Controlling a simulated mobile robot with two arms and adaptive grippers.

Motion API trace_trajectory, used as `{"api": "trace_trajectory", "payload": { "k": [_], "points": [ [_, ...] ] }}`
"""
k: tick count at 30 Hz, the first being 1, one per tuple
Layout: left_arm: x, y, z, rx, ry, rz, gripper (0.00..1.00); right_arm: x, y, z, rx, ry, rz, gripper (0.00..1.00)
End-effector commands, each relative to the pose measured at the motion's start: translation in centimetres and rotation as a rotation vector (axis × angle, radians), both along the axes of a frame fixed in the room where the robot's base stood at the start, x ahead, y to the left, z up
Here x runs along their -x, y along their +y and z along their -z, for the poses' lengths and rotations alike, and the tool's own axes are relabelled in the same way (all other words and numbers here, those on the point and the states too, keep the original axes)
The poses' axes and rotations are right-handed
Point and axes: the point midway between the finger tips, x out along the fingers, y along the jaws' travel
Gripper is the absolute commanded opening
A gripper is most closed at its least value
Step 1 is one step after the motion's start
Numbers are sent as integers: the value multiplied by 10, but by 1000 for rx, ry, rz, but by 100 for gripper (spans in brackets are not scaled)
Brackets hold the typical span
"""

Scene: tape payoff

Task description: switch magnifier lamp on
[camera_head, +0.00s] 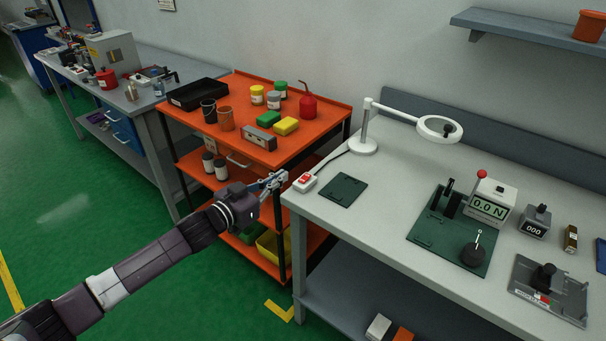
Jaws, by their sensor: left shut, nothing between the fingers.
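The white magnifier lamp (439,128) stands on the grey bench, with its round head held out to the right of its post and base (363,146). A dark cord runs from the base to a white switch box (305,182) with a red rocker, near the bench's left front corner. My left gripper (279,177) is shut and empty, just left of the switch box by the bench edge. I cannot tell if it touches the box. Whether the lamp is lit cannot be made out. My right gripper is not in view.
A dark green mat (342,190) lies right of the switch box. An orange cart (320,104) with bottles and sponges stands left of the bench.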

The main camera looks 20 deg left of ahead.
Motion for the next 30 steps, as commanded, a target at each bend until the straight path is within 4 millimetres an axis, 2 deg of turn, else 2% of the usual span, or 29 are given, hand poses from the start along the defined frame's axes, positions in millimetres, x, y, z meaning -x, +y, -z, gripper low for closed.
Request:
{"api": "trace_trajectory", "payload": {
  "k": [5, 19, 22, 30],
  "points": [
    [-20, -7, 3, 0, -4, 0, 0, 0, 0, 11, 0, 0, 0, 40],
    [-90, -32, 12, 0, -3, -1, 0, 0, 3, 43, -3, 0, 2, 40],
    [-91, -33, 29, 0, 1, -1, 0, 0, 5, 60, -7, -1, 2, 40],
    [-94, -34, 47, 0, 0, -1, 0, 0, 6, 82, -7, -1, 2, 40]
  ]
}}
